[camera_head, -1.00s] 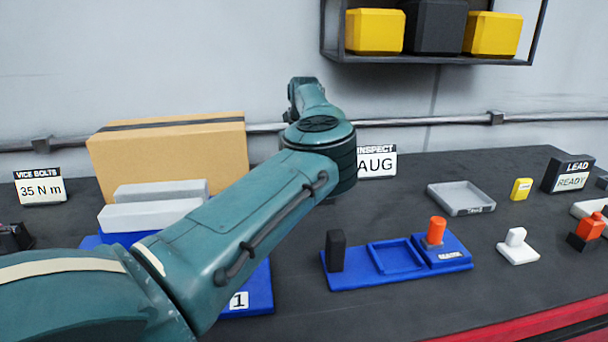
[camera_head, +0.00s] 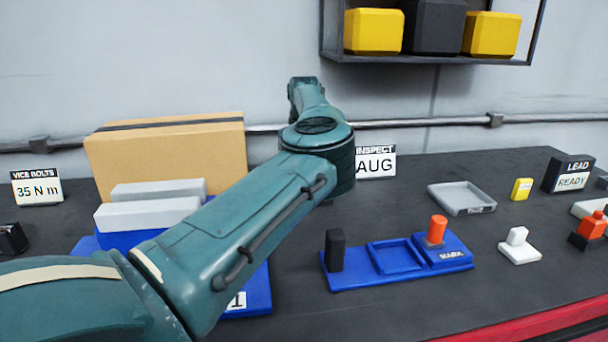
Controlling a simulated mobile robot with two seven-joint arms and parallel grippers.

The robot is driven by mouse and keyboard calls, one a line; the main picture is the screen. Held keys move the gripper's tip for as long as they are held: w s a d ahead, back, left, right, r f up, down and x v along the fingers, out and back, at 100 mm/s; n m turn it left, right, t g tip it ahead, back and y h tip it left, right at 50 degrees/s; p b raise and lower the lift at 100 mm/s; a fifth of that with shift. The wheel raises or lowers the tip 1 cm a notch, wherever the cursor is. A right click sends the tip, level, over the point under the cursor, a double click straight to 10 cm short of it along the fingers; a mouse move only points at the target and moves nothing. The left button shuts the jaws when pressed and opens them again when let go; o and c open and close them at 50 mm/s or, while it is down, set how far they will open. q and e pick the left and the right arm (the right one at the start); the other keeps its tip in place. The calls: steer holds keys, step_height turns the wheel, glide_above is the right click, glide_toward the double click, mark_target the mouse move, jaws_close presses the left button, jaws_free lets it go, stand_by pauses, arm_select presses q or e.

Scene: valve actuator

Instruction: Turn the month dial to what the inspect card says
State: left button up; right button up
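The inspect card (camera_head: 376,163) stands at the back of the bench in the head view. It reads "INSPECT AUG", its left edge close behind my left arm. The month dial is not to be made out; my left arm covers the middle of the bench. My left arm comes in from the lower left and reaches toward the back wall. Its gripper cannot be seen, hidden behind the arm or out of view. My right gripper is not in view.
A blue fixture (camera_head: 350,280) with a black post and an orange peg sits mid-bench. A cardboard box (camera_head: 170,160) and grey blocks (camera_head: 150,213) stand left.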

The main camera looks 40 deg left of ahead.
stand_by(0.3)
arm_select(q)
steer(key=o, duration=1)
step_height(320, 180, up, 13)
steer(key=shift+r+p, duration=0.1)
steer(key=shift+p, duration=0.4)
